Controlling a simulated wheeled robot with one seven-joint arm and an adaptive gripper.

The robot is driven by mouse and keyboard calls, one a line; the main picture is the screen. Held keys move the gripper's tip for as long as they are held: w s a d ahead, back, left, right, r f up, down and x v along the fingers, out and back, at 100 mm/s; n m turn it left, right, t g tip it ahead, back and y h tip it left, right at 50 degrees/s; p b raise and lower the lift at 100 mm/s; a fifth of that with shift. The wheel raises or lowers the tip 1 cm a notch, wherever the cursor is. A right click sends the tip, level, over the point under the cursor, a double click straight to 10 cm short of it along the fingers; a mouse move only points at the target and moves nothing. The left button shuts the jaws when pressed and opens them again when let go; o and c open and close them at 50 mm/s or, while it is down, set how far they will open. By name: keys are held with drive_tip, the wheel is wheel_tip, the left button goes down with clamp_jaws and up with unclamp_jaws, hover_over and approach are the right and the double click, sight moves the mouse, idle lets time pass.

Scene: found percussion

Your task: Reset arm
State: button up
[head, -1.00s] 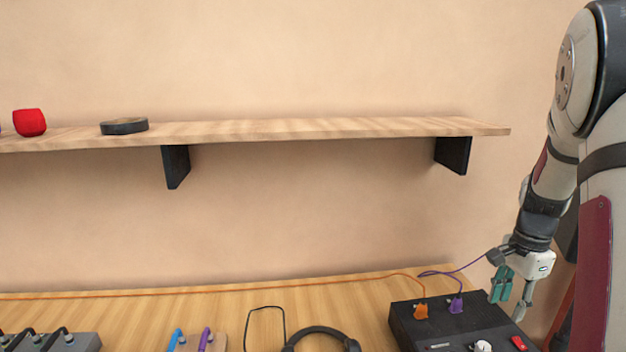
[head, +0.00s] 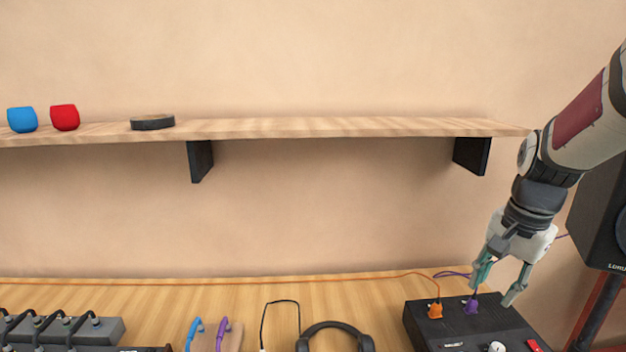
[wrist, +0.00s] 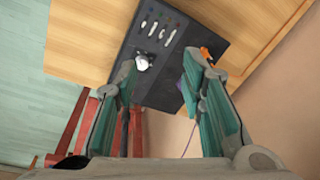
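My gripper (head: 497,287) hangs from my arm at the right of the head view, over the back right part of a black mixer box (head: 470,330). Its two teal fingers are spread apart, with nothing held between them. In the wrist view the open fingers (wrist: 160,80) frame the mixer box (wrist: 150,80). A purple plug (head: 472,307) and an orange plug (head: 435,311) stand in the top of the box. The purple plug is beside the left finger in the head view; I cannot tell whether they touch.
A wooden shelf (head: 330,127) with a blue cup (head: 22,120), a red cup (head: 64,117) and a dark disc (head: 152,122) spans the wall. A speaker (head: 602,200) stands at the right. Headphones (head: 335,330) and a pedal unit (head: 95,331) lie on the desk.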

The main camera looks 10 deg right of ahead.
drive_tip(key=s+a+r+n+t, duration=0.1)
drive_tip(key=s+a+r+n, duration=0.2)
drive_tip(key=s+a+n, duration=0.3)
drive_tip(key=s+a+r+n+t, duration=0.2)
drive_tip(key=s+a+n, duration=0.5)
drive_tip(key=a, duration=0.5)
drive_tip(key=shift+s+r, duration=0.8)
drive_tip(key=shift+s, duration=0.25)
